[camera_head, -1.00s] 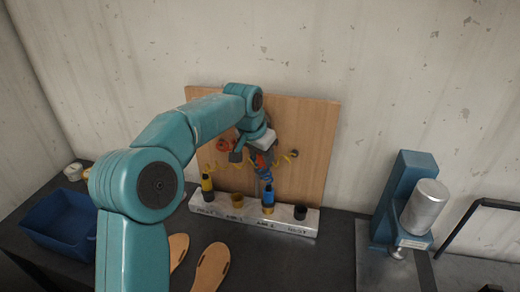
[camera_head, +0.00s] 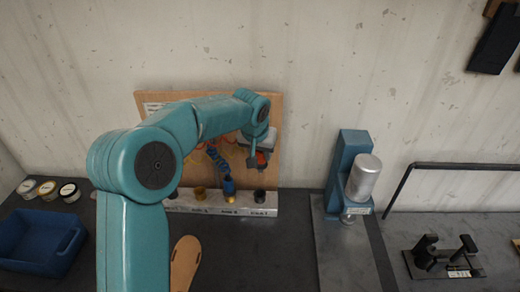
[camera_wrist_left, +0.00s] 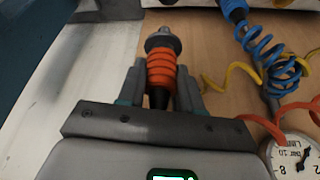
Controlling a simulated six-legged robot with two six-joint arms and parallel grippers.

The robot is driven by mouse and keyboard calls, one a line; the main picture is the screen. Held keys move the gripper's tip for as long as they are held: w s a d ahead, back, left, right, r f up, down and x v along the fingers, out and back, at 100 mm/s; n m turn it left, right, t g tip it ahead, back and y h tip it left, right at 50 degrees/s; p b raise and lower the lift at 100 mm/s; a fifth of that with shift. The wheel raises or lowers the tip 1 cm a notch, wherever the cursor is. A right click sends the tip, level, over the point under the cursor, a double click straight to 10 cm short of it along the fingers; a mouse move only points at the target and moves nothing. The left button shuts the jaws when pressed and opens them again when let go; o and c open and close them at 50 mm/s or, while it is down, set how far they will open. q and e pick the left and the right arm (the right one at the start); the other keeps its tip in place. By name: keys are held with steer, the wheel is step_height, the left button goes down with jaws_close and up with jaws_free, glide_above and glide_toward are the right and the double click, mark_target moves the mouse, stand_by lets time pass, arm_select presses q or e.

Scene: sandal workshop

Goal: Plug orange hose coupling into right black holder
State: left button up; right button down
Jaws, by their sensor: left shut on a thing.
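My left gripper (camera_head: 258,164) is shut on the orange hose coupling (camera_wrist_left: 161,70), which has a metal tip and ribbed orange body. In the head view the orange coupling (camera_head: 262,158) shows small, partly covered by the gripper, above the right black holder (camera_head: 260,196). That holder stands empty at the right end of the silver block (camera_head: 245,211), with a visible gap below the coupling. A blue coupling (camera_head: 229,186) stands in the brass holder to its left. The blue coupling also shows in the wrist view (camera_wrist_left: 233,8). My right gripper is not in view.
An empty brass holder (camera_head: 200,193) stands further left on the block. Behind is a wooden board (camera_head: 278,125); coiled hoses (camera_wrist_left: 265,50) and a gauge (camera_wrist_left: 293,158) show beside the gripper. A blue press (camera_head: 347,165) stands right, a blue bin (camera_head: 40,235) left.

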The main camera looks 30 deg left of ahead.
mark_target(260, 172)
arm_select(q)
steer(key=shift+f+b, duration=0.3)
step_height(260, 172, down, 6)
steer(key=b, duration=0.4)
steer(key=shift+s+a+f+b, duration=0.1)
steer(key=shift+f+b, duration=0.05)
steer(key=shift+b, duration=0.2)
steer(key=shift+f+b, duration=0.75)
steer(key=shift+f, duration=0.05)
steer(key=shift+f+b, duration=2.1)
steer(key=shift+f, duration=0.05)
stand_by(0.5)
steer(key=o, duration=1.2)
